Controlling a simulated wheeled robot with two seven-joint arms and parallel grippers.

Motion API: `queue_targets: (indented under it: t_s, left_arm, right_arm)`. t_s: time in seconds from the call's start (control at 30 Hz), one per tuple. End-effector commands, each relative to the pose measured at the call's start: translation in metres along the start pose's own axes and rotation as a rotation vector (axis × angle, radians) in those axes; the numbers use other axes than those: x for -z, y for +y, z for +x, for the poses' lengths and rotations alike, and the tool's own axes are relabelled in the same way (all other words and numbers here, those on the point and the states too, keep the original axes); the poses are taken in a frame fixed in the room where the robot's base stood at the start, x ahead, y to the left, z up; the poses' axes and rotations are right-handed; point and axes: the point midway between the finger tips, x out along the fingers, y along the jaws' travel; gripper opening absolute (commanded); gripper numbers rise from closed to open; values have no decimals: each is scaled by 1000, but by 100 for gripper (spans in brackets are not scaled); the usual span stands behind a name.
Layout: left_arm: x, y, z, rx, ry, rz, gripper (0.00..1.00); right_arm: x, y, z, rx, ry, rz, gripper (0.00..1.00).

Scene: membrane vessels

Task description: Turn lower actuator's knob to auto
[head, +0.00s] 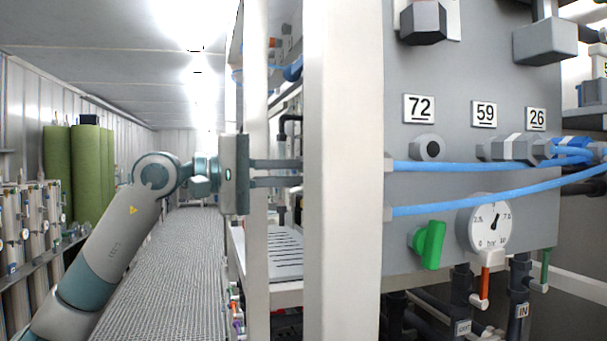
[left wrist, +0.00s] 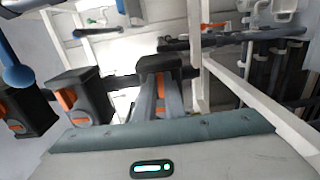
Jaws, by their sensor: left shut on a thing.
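My left gripper (head: 298,173) reaches rightward in the head view, and its fingertips pass behind a white upright post. In the left wrist view its two grey fingers (left wrist: 161,92) are close together at a black actuator box (left wrist: 158,62). They are shut on that actuator's orange knob (left wrist: 160,84), which shows as a thin strip between them. Two more black actuators, one in the middle (left wrist: 86,88) and one at the left edge (left wrist: 20,121), have orange knobs. I cannot tell the knob's exact setting or any auto mark. My right gripper is not in view.
The white frame post (head: 342,170) stands right of my left gripper. Beyond it, a grey panel (head: 470,150) carries blue hoses (head: 450,205), a green handle (head: 432,245) and a gauge (head: 487,223). The aisle floor (head: 180,270) on the left is clear.

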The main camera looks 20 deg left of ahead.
Motion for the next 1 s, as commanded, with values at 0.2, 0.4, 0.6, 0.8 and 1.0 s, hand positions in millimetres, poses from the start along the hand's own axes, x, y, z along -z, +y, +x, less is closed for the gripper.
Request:
queue_targets:
  t_s: [0.2,0.4,0.6,0.8,1.0]
  left_arm:
    - [0,-1,0,2,-1,1,28]
    - [0,-1,0,1,0,0,28]
    - [0,-1,-7,1,2,0,28]
    - [1,-2,-29,0,3,1,28]
    - [1,-3,-66,0,4,0,28]
  right_arm:
    - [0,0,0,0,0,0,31]
    - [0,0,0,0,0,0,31]
    - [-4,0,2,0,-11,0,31]
    - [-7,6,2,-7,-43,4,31]
    - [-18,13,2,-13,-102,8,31]
